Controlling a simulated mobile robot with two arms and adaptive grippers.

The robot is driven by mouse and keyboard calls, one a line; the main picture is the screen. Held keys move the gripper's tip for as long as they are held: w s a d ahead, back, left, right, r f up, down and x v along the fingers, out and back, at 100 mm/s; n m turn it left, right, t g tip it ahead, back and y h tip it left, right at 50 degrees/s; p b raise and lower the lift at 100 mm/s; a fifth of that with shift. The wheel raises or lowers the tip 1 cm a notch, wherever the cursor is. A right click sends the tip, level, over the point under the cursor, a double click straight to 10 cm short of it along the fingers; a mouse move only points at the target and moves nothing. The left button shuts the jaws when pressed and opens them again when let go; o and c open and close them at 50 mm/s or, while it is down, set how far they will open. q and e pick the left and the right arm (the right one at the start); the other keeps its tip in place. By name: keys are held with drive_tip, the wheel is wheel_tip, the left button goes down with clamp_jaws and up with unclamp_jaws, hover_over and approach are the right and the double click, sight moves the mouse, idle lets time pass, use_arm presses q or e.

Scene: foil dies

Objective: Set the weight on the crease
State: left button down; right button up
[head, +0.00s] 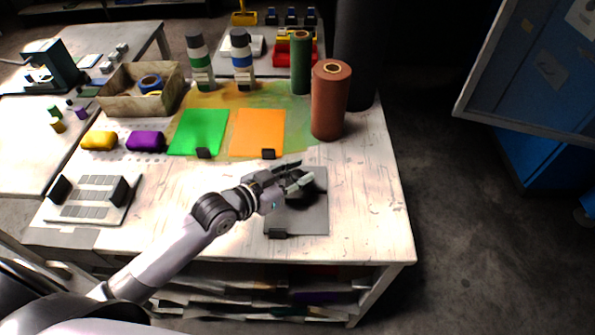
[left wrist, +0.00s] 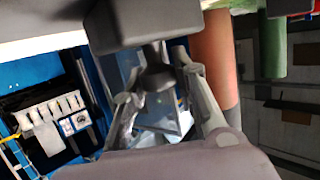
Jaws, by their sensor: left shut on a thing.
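A grey sheet (head: 312,222) lies on the white table near its front, with a small black block (head: 278,233) at its front edge. The weight (head: 311,196) is a dark piece over the right part of this sheet, partly hidden by my gripper. My left gripper (head: 296,181) is shut on the weight. The left wrist view shows the weight's dark body (left wrist: 150,20) with its narrower knob (left wrist: 156,76) between the two fingers. I cannot tell whether the weight touches the sheet. No crease can be made out. My right gripper is not in view.
Green (head: 199,132) and orange (head: 257,132) sheets lie behind, each with a black block. A brown roll (head: 331,105) stands at the right back. Yellow (head: 99,140) and purple (head: 146,141) blocks and a bin (head: 118,103) are left. The table's right front is clear.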

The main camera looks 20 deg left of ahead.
use_arm(q)
drive_tip(key=c, duration=1.7)
unclamp_jaws()
drive_tip(key=o, duration=0.4)
drive_tip(key=shift+r, duration=0.1)
drive_tip(key=b+v, duration=0.1)
drive_tip(key=v, duration=1.1)
